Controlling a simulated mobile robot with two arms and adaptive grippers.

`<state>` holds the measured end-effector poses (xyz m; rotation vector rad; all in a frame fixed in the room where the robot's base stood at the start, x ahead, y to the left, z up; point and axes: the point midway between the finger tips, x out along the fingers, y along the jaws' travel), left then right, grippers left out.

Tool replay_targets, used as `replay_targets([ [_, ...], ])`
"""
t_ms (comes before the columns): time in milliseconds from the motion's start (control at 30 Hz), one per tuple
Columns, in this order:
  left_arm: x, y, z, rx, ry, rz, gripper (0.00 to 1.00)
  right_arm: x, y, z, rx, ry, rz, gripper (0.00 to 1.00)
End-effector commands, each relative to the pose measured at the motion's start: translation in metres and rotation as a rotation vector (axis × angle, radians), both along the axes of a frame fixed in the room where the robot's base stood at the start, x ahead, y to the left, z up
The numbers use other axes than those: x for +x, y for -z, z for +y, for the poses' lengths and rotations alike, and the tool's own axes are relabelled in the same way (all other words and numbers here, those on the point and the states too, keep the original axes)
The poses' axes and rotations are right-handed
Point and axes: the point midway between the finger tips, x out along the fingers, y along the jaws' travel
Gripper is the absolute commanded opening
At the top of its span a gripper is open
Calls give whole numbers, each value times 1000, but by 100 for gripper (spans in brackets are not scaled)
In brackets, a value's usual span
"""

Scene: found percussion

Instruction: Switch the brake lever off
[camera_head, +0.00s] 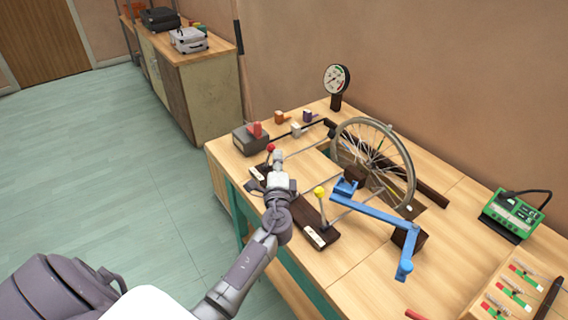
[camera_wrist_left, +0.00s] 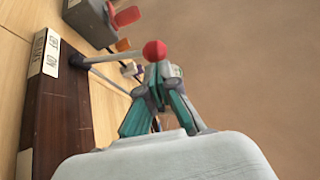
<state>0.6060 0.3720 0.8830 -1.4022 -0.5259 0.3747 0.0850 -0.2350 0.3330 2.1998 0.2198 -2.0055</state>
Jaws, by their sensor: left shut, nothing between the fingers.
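A lever with a red ball knob (camera_head: 270,147) rises from a dark wooden base (camera_head: 257,172) near the front left edge of the workbench. A second lever has a yellow knob (camera_head: 319,191). My left gripper (camera_head: 278,157) is shut and empty, just right of the red knob in the head view. In the left wrist view the red knob (camera_wrist_left: 154,50) shows close by the tips of my left gripper (camera_wrist_left: 160,76). I cannot tell whether they touch. My right gripper is not in view.
A spoked wheel (camera_head: 402,154) and a blue arm (camera_head: 371,212) stand right of the levers. A grey box with a red part (camera_head: 250,139) is behind the red knob. A gauge (camera_head: 336,79) and a green device (camera_head: 514,212) are farther off. Bare wood shows at the bench's front.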

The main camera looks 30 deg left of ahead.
Motion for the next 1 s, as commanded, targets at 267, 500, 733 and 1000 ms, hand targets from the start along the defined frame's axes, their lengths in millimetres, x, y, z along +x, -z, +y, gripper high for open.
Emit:
replay_targets([
  [267, 0, 0, 2, -1, 0, -1, 0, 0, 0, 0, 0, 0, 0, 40],
  [500, 1, -3, 3, -11, 0, 4, 0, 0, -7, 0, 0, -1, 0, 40],
  [733, 4, -17, 11, -91, -1, 37, 0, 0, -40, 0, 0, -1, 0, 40],
  [1000, 12, -35, 31, -275, -1, 114, 0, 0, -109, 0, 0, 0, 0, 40],
])
